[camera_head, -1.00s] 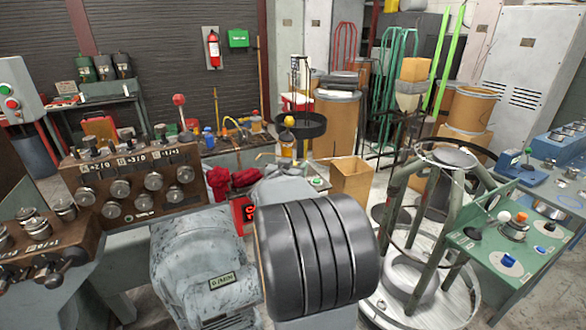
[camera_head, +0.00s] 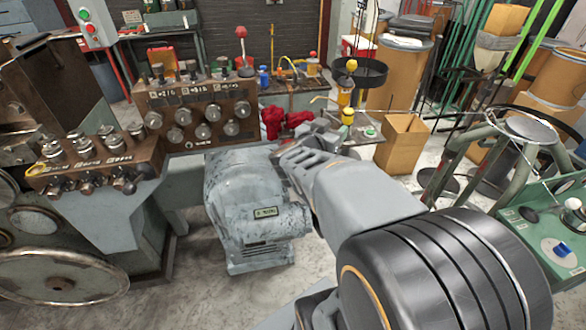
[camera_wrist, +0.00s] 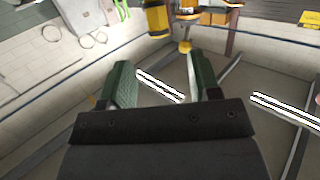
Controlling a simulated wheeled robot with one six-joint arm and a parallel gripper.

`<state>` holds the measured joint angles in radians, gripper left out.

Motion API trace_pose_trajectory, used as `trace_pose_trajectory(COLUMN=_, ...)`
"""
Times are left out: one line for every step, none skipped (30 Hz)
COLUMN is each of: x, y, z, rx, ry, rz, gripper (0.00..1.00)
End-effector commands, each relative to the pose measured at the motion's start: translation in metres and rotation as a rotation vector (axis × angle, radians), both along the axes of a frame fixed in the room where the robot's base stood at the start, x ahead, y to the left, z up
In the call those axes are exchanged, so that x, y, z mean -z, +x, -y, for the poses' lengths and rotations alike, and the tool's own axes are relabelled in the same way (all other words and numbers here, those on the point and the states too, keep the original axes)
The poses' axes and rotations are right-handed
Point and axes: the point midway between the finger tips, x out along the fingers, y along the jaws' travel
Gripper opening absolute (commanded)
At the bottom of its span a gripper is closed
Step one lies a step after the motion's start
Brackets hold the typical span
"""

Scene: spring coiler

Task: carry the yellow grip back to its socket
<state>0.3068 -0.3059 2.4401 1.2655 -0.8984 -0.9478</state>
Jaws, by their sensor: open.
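My gripper (camera_wrist: 158,62) shows its two green fingers standing apart in the wrist view, with no object held between them. Beyond them are a yellow knob on a stalk (camera_wrist: 185,46) and a larger yellow cylinder with dark bands (camera_wrist: 157,20). In the head view, a yellow ball (camera_head: 351,65) stands by a round black tray, and another yellow piece (camera_head: 347,116) sits below it. I cannot tell which of these is the yellow grip, nor make out its socket. My arm hides part of the bench, and my fingers are not clear in the head view.
A brown control panel with knobs (camera_head: 196,118) and a grey motor (camera_head: 255,212) stand left of my arm. Red cloth (camera_head: 272,122) lies behind the motor. A cardboard box (camera_head: 404,142) and a green panel (camera_head: 530,240) are on the right. Some floor shows at lower left.

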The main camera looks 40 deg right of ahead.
Motion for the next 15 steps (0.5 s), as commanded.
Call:
trace_pose_trajectory(x=-0.001, y=0.004, z=-0.004, rx=-0.030, ry=0.003, rz=0.007, gripper=0.57)
trace_pose_trajectory(x=-0.001, y=0.009, z=-0.008, rx=-0.062, ry=0.009, rz=0.013, gripper=0.57)
trace_pose_trajectory(x=-0.001, y=0.018, z=-0.016, rx=-0.121, ry=0.019, rz=0.022, gripper=0.57)
trace_pose_trajectory(x=-0.002, y=0.026, z=-0.024, rx=-0.180, ry=0.029, rz=0.029, gripper=0.57)
trace_pose_trajectory(x=-0.002, y=0.035, z=-0.035, rx=-0.250, ry=0.044, rz=0.035, gripper=0.57)
trace_pose_trajectory(x=-0.001, y=0.047, z=-0.052, rx=-0.355, ry=0.070, rz=0.037, gripper=0.57)
trace_pose_trajectory(x=0.000, y=0.056, z=-0.067, rx=-0.442, ry=0.096, rz=0.034, gripper=0.57)
trace_pose_trajectory(x=0.003, y=0.063, z=-0.084, rx=-0.531, ry=0.124, rz=0.024, gripper=0.57)
trace_pose_trajectory(x=0.008, y=0.071, z=-0.109, rx=-0.651, ry=0.168, rz=-0.003, gripper=0.57)
trace_pose_trajectory(x=0.012, y=0.073, z=-0.127, rx=-0.735, ry=0.204, rz=-0.031, gripper=0.57)
trace_pose_trajectory(x=0.018, y=0.074, z=-0.145, rx=-0.813, ry=0.243, rz=-0.068, gripper=0.57)
trace_pose_trajectory(x=0.027, y=0.071, z=-0.168, rx=-0.906, ry=0.292, rz=-0.127, gripper=0.57)
trace_pose_trajectory(x=0.034, y=0.067, z=-0.183, rx=-0.966, ry=0.331, rz=-0.178, gripper=0.57)
trace_pose_trajectory(x=0.042, y=0.061, z=-0.197, rx=-1.018, ry=0.368, rz=-0.234, gripper=0.57)
trace_pose_trajectory(x=0.052, y=0.051, z=-0.213, rx=-1.072, ry=0.415, rz=-0.314, gripper=0.57)
